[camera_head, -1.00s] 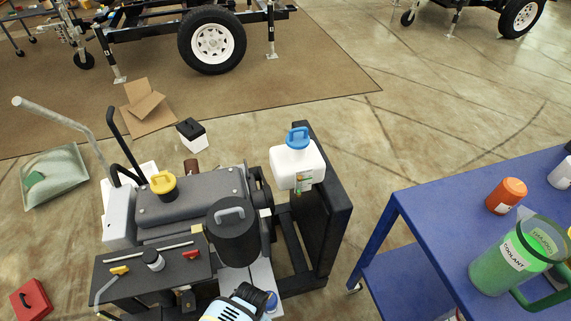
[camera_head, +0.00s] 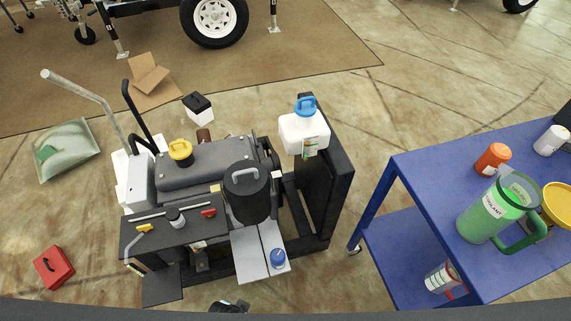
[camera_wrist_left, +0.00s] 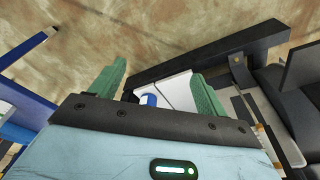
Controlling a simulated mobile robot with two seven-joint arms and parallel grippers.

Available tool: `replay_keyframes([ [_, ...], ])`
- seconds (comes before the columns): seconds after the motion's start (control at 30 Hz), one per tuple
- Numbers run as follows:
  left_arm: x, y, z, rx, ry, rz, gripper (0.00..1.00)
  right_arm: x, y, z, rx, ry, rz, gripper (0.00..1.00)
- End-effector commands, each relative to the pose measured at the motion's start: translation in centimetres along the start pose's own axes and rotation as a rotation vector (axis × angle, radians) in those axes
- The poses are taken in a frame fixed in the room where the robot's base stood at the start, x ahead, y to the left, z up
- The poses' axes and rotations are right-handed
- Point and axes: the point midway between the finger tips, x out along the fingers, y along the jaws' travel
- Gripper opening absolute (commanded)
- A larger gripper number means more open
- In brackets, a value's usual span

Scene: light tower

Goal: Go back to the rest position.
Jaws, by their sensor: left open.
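My left gripper (camera_wrist_left: 158,70) shows in the left wrist view with its two green fingers spread apart. Nothing is held between them. Past the fingers lies a white plate with a blue-capped item (camera_wrist_left: 149,100), apart from the fingers as far as I can tell. My right gripper is in neither view.
A blue cart (camera_head: 420,185) carrying a green coolant jug (camera_head: 485,222) stands right.

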Motion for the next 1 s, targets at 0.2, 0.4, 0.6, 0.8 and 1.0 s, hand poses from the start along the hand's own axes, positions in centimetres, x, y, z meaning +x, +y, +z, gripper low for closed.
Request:
replay_keyframes([
  [0.2,-6.8,-0.9,3.2,-0.110,0.187,-0.038,0.76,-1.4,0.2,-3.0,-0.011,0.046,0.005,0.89],
  [0.4,-14.4,-2.0,5.3,-0.187,0.363,-0.075,0.76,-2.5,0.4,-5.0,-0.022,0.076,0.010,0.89],
  [0.6,-21.9,-2.8,6.3,-0.232,0.518,-0.101,0.76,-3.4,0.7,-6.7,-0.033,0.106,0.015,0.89],
  [0.8,-25.5,-3.0,6.7,-0.249,0.590,-0.109,0.76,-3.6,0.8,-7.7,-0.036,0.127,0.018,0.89],
  [1.0,-25.7,-3.0,6.8,-0.251,0.595,-0.109,0.76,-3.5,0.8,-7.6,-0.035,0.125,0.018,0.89],
])
